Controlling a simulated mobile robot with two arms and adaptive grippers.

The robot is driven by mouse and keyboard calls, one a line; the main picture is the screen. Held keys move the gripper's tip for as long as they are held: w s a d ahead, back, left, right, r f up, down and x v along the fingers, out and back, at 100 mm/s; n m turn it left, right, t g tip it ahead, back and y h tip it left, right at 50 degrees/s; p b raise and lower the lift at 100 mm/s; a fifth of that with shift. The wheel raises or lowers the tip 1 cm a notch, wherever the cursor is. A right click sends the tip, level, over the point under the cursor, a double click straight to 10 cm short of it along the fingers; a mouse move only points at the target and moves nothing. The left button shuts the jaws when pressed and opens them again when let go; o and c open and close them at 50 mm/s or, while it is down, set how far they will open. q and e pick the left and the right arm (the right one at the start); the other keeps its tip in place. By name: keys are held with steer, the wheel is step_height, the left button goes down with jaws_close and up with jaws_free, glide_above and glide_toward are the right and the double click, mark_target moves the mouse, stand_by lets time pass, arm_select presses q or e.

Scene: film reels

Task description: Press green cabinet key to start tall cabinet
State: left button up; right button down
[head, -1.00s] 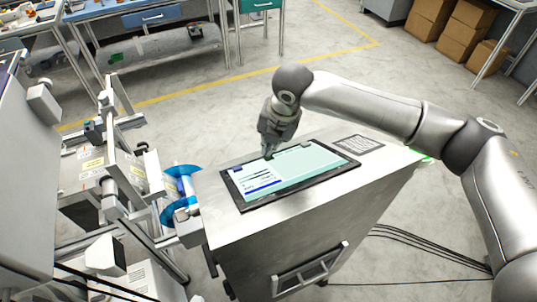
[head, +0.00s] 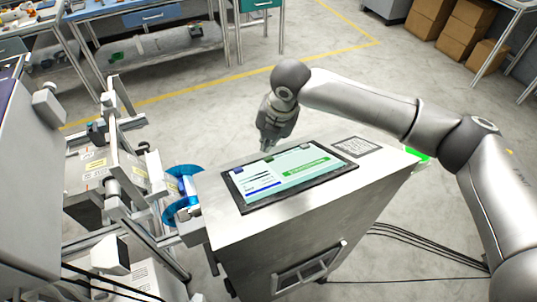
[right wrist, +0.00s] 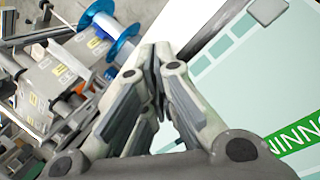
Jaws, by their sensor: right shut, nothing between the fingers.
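The metal cabinet (head: 300,225) has a tilted touch screen (head: 262,184) on its top. The screen has a pale panel with blue and white fields and a bright green bar (head: 306,167). The green bar also shows in the right wrist view (right wrist: 301,140), with part of a word on it. My right gripper (head: 266,147) is shut and empty, its fingertips just above the far edge of the screen. In the right wrist view its fingers (right wrist: 159,62) meet at the tips. I cannot tell whether they touch the screen. My left gripper is not in view.
A machine frame with a blue reel (head: 183,183) stands close at the cabinet's left. A printed label (head: 357,147) lies right of the screen. A green light (head: 417,154) glows at the right edge. Cables (head: 420,255) lie on the floor at right. Workbenches stand behind.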

steer(key=r+p, duration=0.1)
steer(key=w+r+p, duration=0.1)
steer(key=r, duration=0.1)
steer(key=w+a+r+p, duration=0.1)
steer(key=p, duration=0.1)
steer(key=shift+w+r, duration=0.15)
stand_by(0.9)
